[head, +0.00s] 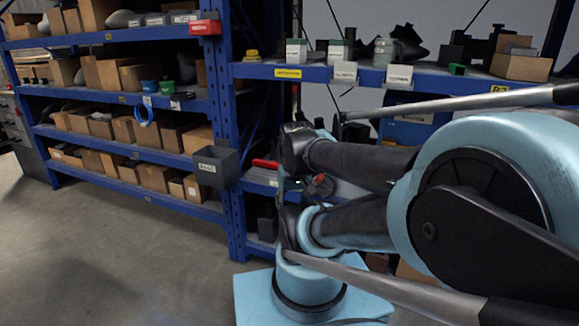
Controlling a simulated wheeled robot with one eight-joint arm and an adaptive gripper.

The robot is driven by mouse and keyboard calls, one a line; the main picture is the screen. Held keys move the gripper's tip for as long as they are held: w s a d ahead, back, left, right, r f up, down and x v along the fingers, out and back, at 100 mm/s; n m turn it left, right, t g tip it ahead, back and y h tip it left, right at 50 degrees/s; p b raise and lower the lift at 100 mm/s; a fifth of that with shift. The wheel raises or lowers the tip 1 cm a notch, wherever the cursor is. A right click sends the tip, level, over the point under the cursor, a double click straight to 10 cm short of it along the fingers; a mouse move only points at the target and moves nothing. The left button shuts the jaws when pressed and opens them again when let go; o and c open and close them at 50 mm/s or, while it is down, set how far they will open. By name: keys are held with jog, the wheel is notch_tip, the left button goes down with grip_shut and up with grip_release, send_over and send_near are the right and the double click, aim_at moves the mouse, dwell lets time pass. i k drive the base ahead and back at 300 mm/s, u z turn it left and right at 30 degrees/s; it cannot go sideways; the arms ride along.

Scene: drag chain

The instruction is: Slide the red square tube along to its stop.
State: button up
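A short red bar (265,163), which may be the red square tube, shows at the back, just left of my arm's dark joint. Its right end is hidden behind that joint, and its stop cannot be made out. A small patch of red also shows among dark parts right of the joint; I cannot tell whether it belongs to the same bar. My arm, light blue with dark sleeves, fills the right side of the head view. My gripper cannot be clearly picked out among the dark parts near the joint, so its opening and any contact are unclear.
Blue shelving (130,155) with cardboard boxes stands at the left and back. A red labelled box (205,28) and a dark grey bin (215,166) are at its uprights. A right-hand shelf (300,71) holds small boxes. The grey floor (110,260) at left is clear.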

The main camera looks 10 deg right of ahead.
aim_at(256, 162)
jog(key=u, duration=1.95)
jog(key=i, duration=1.1)
jog(key=z, duration=2)
